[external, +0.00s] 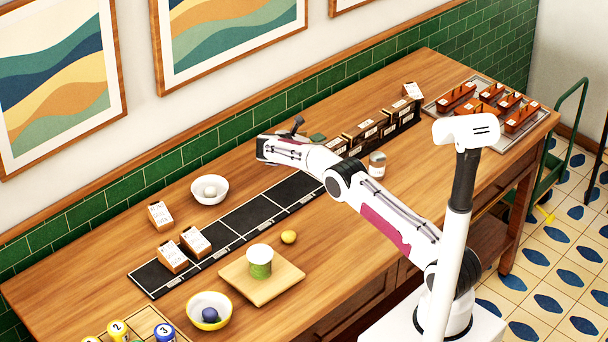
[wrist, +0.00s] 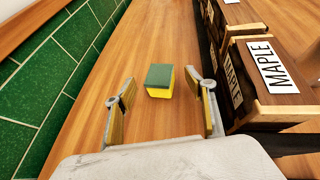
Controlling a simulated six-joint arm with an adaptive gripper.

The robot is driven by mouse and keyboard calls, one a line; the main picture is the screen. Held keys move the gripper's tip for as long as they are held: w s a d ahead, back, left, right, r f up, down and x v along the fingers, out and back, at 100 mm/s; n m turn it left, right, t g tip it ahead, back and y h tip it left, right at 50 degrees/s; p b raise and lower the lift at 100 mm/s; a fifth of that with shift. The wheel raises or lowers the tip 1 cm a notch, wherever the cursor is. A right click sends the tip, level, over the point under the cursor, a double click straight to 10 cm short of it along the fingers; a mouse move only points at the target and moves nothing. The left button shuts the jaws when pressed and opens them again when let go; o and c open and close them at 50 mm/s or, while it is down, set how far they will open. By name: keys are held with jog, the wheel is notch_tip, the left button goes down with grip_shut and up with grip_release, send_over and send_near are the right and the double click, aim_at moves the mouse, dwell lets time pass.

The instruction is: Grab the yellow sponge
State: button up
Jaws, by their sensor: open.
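The yellow sponge (wrist: 159,91) has a green top layer. In the wrist view it sits on the wooden counter, ahead of my gripper (wrist: 161,84) and roughly centred between the two fingers. The fingers are spread wide and hold nothing. In the external view my gripper (external: 296,125) is low near the back of the counter, by the green tiled wall. A small green patch, likely the sponge's top (external: 318,138), shows just right of it. The sponge's yellow part is not clear there.
Dark boxes (wrist: 282,80) labelled MAPLE stand close on the right in the wrist view. The green tiled wall (wrist: 45,80) runs along the left. Bare counter lies between them. A white bowl (external: 210,190) and a glass jar (external: 377,165) stand on the counter.

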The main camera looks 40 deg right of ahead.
jog(key=shift+x, duration=1.45)
jog(key=c, duration=1.2)
